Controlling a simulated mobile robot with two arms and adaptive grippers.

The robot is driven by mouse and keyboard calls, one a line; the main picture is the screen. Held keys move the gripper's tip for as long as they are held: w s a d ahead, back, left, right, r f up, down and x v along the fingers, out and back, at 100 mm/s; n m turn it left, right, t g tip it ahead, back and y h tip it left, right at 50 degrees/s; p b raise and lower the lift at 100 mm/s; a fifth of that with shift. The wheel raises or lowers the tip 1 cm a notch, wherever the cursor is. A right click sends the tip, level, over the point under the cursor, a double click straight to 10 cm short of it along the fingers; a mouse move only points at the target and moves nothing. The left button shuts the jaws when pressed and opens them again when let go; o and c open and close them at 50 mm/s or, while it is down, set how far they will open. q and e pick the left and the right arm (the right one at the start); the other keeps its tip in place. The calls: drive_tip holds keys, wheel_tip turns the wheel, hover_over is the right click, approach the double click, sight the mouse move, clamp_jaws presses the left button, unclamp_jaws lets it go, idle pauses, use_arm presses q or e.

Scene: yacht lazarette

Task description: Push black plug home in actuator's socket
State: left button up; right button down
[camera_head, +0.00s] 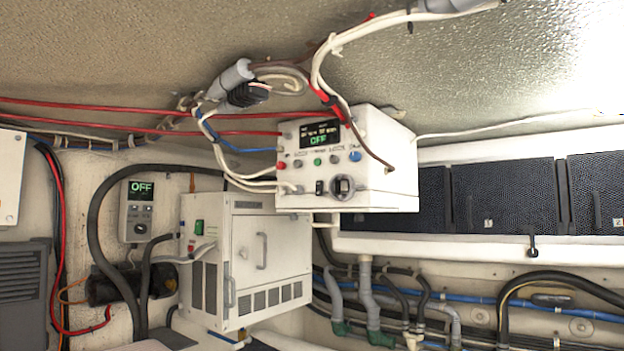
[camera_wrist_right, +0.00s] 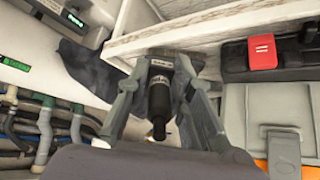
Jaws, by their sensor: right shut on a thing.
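In the right wrist view my right gripper (camera_wrist_right: 161,72) is shut on a black plug (camera_wrist_right: 159,98). The plug is a dark cylinder with a pale label band, and its narrow end points back toward the camera. Its far end lies close to the edge of a pale ledge; I cannot tell whether it touches anything there. No socket shows clearly. In the head view neither gripper nor the held plug shows. A dark cylindrical unit (camera_head: 118,285) hangs at the lower left there; I cannot tell whether it is the actuator.
In the head view a white control box (camera_head: 348,200) reading OFF hangs centrally with cables, beside a white cabinet (camera_head: 245,258). Pipes and hoses (camera_head: 372,300) run along the lower right. In the right wrist view a red-marked black box (camera_wrist_right: 262,54) sits at right.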

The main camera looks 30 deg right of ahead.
drive_tip(key=w+d+r+m+t+h, duration=0.1)
drive_tip(key=w+r+h, duration=0.15)
drive_tip(key=r, duration=0.55)
drive_tip(key=w+d+r+m+t+h, duration=0.1)
drive_tip(key=w+r+m, duration=0.15)
drive_tip(key=r, duration=0.55)
drive_tip(key=s+d+r+m+g+h, duration=0.1)
drive_tip(key=s+r+m+h, duration=0.1)
drive_tip(key=r, duration=1)
drive_tip(key=s+d+r+m+h+p, duration=0.1)
drive_tip(key=r+h, duration=0.4)
drive_tip(key=r, duration=0.8)
drive_tip(key=s+d+r+m+g+h+p, duration=0.1)
drive_tip(key=s+r, duration=0.4)
drive_tip(key=r, duration=0.7)
drive_tip(key=shift+d+r+m+g+h, duration=0.2)
drive_tip(key=shift+d+m+g+h, duration=0.1)
drive_tip(key=shift+d+m+h, duration=0.75)
drive_tip(key=shift+w+a, duration=0.1)
drive_tip(key=shift+a, duration=0.15)
drive_tip(key=shift+a+f, duration=0.1)
drive_tip(key=shift+p+x, duration=1.15)
drive_tip(key=shift+x, duration=1.7)
